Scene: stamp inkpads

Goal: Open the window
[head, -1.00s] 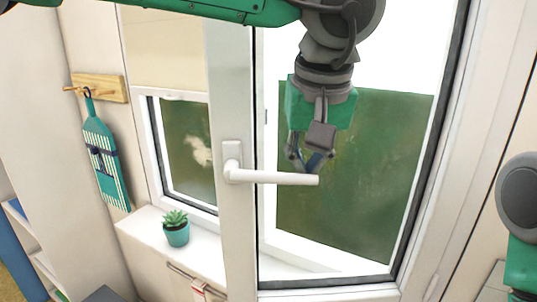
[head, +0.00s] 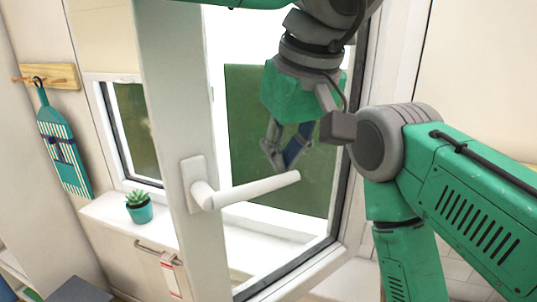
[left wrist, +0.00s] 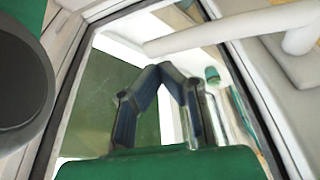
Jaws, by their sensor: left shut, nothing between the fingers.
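The window sash (head: 165,110) has a white frame and stands at an angle, its handle side swung toward me. The white lever handle (head: 250,190) points roughly sideways, to the right. It also crosses the top of the left wrist view (left wrist: 225,30). My left gripper (head: 284,165) is shut and empty, just above the handle's free end in the head view. Its fingertips meet in the left wrist view (left wrist: 160,68), apart from the handle in that picture. My right arm fills the right side of the head view; its gripper is out of view.
A potted succulent (head: 139,209) stands on the white sill (head: 105,212) left of the sash. A teal striped board (head: 65,155) hangs from a wooden rack (head: 47,77) at the left. A towel bar (head: 155,250) is below the sill.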

